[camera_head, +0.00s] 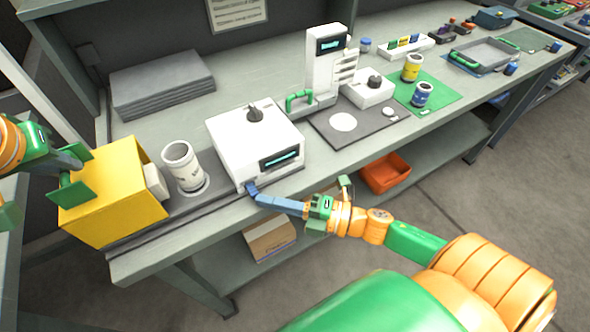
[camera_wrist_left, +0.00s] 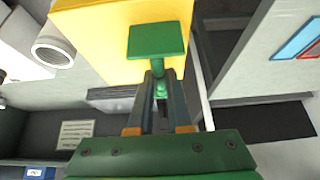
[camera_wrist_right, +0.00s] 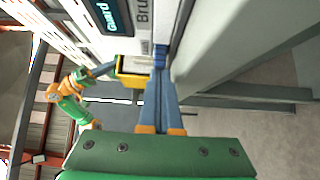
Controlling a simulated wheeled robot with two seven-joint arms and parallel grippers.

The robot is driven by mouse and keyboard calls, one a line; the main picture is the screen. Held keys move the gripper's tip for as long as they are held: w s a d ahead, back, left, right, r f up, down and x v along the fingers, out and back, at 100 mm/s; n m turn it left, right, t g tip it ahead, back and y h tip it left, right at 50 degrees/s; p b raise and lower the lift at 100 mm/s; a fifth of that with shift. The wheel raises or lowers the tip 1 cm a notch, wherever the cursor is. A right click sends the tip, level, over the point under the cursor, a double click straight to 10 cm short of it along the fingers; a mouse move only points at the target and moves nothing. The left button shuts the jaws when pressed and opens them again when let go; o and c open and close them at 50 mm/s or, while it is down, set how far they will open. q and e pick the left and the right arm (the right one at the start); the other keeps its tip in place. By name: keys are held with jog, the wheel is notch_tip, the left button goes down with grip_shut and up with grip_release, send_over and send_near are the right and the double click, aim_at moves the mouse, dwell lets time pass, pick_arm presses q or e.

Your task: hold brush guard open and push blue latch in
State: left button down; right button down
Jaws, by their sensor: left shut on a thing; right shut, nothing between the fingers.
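The yellow brush guard (camera_head: 115,190) is at the left end of the bench, beside a white cup-like cylinder (camera_head: 183,165). My left gripper (camera_head: 72,163) is shut on the guard's green handle (camera_head: 74,194). In the left wrist view its fingers (camera_wrist_left: 155,95) close around the handle's stem, below a square green plate (camera_wrist_left: 157,40). The blue latch (camera_head: 251,187) is at the lower front corner of the white machine box (camera_head: 230,150). My right gripper (camera_head: 262,199) is shut and empty, its fingertips at the latch. In the right wrist view the tips meet the latch (camera_wrist_right: 159,56); contact depth is unclear.
Below are an orange bin (camera_head: 385,173) and a cardboard box (camera_head: 270,243). Open floor lies in front of the bench.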

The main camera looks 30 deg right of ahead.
pick_arm(q)
jog(key=shift+a, duration=0.1)
pick_arm(e)
jog(key=s+a+v, duration=0.2)
jog(key=v, duration=1.1)
pick_arm(q)
jog(key=shift+d, duration=0.3)
pick_arm(e)
jog(key=shift+r, duration=0.2)
pick_arm(q)
jog(key=c, duration=0.8)
grip_release()
jog(key=shift+o, duration=1.2)
jog(key=shift+w+a, duration=0.1)
jog(key=shift+a, duration=0.05)
pick_arm(e)
jog(key=shift+w+a, duration=0.1)
